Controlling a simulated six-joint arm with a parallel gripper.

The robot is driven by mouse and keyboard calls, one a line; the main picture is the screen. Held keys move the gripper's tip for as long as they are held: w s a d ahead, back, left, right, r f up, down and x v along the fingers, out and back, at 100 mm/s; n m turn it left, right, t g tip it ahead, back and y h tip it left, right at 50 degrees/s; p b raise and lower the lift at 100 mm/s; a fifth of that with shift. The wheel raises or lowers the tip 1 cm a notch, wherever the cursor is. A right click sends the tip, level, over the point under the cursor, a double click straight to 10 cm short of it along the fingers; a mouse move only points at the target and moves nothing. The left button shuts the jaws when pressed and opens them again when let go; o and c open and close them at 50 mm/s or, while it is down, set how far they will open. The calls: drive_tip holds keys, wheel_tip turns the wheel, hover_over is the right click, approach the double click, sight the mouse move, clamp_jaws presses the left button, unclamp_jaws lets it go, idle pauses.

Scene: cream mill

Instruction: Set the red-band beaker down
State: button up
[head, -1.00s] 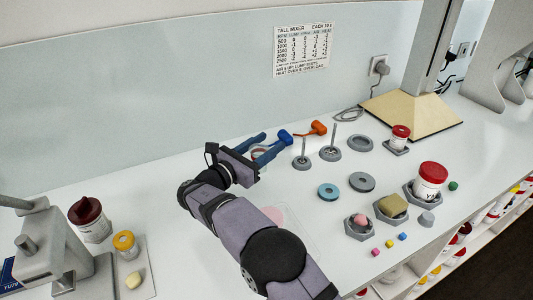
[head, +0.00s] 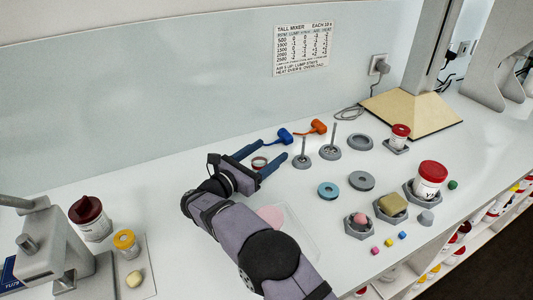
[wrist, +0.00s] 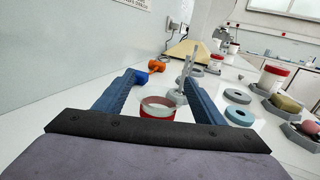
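The red-band beaker (head: 259,162) is a small clear vessel between the fingers of my gripper (head: 272,149). The wrist view shows its rim and red band (wrist: 157,112); it looks upright. Its base is hidden by my gripper's dark crossbar, but it appears to stand on the white bench (head: 180,168). My gripper (wrist: 161,73) is open, with its two blue fingers spread to either side of the beaker. A gap shows between the beaker and each finger in the wrist view.
A blue mallet (head: 284,136) and an orange one (head: 318,127) lie beyond the fingertips. Two grey stands with upright rods (head: 302,160) (head: 330,152) are to the right. A pink patch (head: 270,215) on a clear sheet lies beside my forearm. Bench left of my gripper is clear.

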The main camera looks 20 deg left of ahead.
drive_tip(key=shift+r, duration=0.2)
drive_tip(key=b+v, duration=0.2)
drive_tip(key=v, duration=1)
drive_tip(key=shift+f, duration=0.1)
